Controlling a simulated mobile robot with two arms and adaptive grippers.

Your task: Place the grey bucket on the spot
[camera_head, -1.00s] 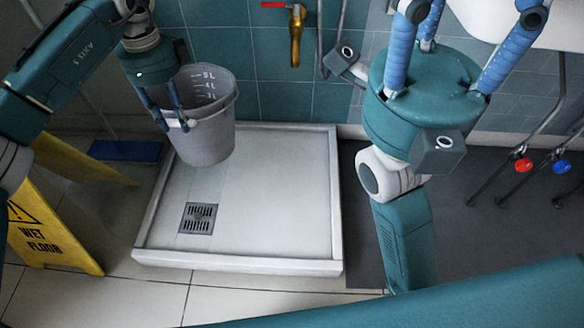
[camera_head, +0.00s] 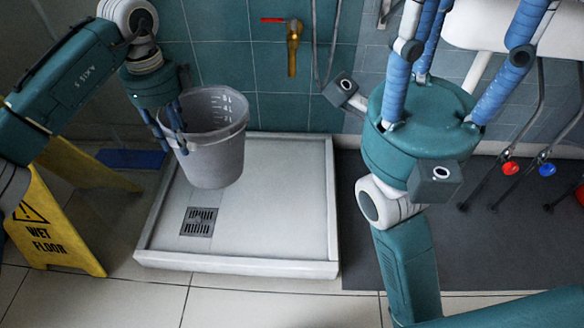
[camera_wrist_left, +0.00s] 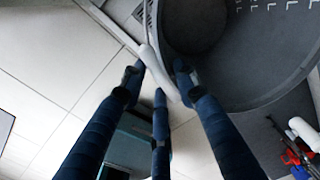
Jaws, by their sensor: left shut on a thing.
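The grey bucket (camera_head: 222,150) hangs upright over the back left of the white shower tray (camera_head: 290,215), its bottom seemingly clear of the tray floor. I make out no separately marked spot.
A yellow wet floor sign (camera_head: 50,230) stands left of the tray. A brass tap (camera_head: 293,48) with a red handle is on the tiled wall behind it. A dark mat (camera_head: 480,240) and pipes with red and blue valves (camera_head: 546,170) are at the right.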

